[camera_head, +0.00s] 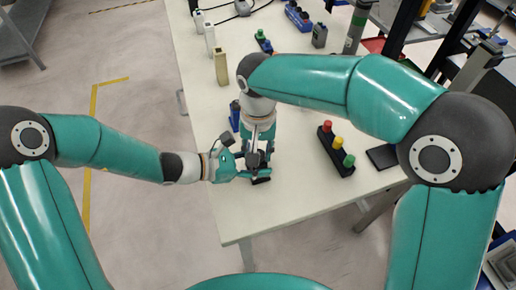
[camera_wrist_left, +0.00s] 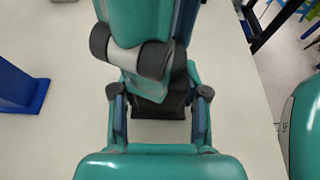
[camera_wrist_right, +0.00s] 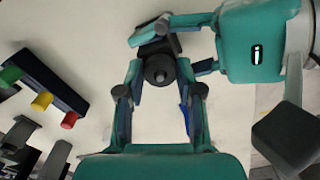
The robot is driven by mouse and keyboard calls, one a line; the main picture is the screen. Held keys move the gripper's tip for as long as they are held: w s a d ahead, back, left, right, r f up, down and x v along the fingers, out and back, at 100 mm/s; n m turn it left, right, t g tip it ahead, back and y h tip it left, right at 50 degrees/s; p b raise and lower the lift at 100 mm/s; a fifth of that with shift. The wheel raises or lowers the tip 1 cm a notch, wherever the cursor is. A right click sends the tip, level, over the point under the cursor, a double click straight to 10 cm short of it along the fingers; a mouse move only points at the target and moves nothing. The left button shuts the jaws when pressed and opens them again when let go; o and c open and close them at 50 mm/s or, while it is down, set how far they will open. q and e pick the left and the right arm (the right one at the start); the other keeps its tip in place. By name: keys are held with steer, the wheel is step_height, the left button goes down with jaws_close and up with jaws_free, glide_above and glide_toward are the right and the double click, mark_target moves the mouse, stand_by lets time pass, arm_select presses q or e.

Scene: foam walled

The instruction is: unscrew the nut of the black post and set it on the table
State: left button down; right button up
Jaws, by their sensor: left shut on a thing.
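The black post (camera_wrist_right: 152,46) stands on a dark base that shows in the head view (camera_head: 262,180) near the table's front. Its round dark nut (camera_wrist_right: 160,69) is seen from above in the right wrist view. My left gripper (camera_head: 242,167) comes in from the left and is shut on the post, low down; the post also shows between its fingers in the left wrist view (camera_wrist_left: 160,106). My right gripper (camera_wrist_right: 160,72) points down over the post. Its fingers stand on both sides of the nut with gaps, so it looks open. In the head view my right wrist hides the nut.
A dark block with red, yellow and green pegs (camera_head: 335,150) stands to the right, with a black flat thing (camera_head: 382,157) beyond it. The table's (camera_head: 290,208) front strip is clear.

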jaws_close()
steer(key=n, duration=0.6)
steer(key=shift+n, duration=0.3)
steer(key=n, duration=0.5)
steer(key=shift+r+n, duration=0.1)
steer(key=shift+n, duration=0.3)
steer(key=shift+r, duration=0.15)
steer(key=shift+r, duration=0.95)
steer(key=shift+r, duration=2)
